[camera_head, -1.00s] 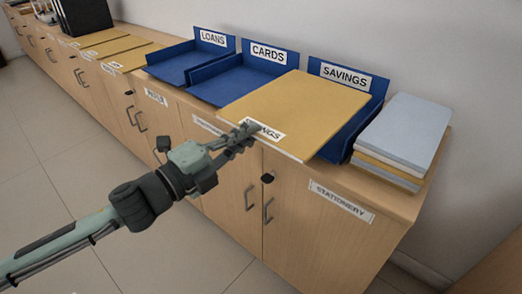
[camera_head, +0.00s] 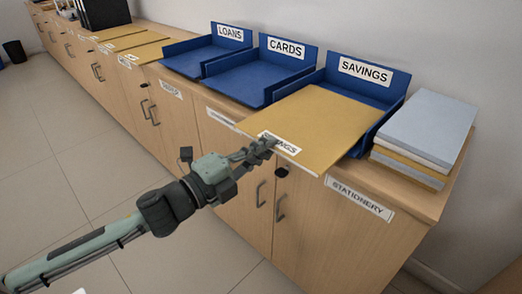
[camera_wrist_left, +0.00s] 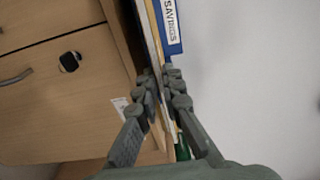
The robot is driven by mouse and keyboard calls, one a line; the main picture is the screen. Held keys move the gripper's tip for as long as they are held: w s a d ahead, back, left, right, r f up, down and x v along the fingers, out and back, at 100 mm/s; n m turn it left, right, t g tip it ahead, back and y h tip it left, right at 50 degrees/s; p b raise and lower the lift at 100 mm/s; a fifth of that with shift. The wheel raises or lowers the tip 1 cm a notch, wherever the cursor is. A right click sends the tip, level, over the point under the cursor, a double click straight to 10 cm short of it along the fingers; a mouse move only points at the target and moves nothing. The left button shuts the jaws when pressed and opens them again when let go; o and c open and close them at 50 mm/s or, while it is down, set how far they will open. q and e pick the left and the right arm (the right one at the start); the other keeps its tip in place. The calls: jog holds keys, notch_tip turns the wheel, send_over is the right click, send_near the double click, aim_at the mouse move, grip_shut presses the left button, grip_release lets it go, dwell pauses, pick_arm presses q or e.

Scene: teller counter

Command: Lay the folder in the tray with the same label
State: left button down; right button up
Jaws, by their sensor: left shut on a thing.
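A yellow folder (camera_head: 318,125) lies over the blue tray labelled SAVINGS (camera_head: 392,124). Its front edge reaches out past the counter edge. The folder's own label is partly covered by my gripper; the letters that show end in "INGS". My left gripper (camera_head: 266,148) is shut on the folder's front edge. In the left wrist view the fingers (camera_wrist_left: 160,98) pinch the folder, seen edge-on, with the SAVINGS label (camera_wrist_left: 172,20) beyond. Whether the folder rests flat on the tray floor cannot be told. My right gripper is not in view.
Blue trays labelled CARDS (camera_head: 240,84) and LOANS (camera_head: 195,60) stand to the left. A stack of grey and yellow folders (camera_head: 425,125) lies at the right. More yellow folders (camera_head: 140,52) lie along the counter at the far left. Cabinet doors are below.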

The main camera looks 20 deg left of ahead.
aim_at(290, 130)
pick_arm(q)
jog(key=x, duration=0.4)
jog(key=shift+w+f, duration=0.1)
jog(key=shift+w, duration=0.15)
jog(key=shift+p+x, duration=0.4)
jog(key=shift+x, duration=0.8)
jog(key=shift+w+d+f, duration=0.1)
jog(key=shift+w+f, duration=0.1)
jog(key=shift+w, duration=0.6)
jog(key=shift+f, duration=0.3)
jog(key=shift+s, duration=0.1)
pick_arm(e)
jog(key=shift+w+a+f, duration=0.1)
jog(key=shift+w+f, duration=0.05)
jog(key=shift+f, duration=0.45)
pick_arm(q)
jog(key=c, duration=1.6)
grip_release()
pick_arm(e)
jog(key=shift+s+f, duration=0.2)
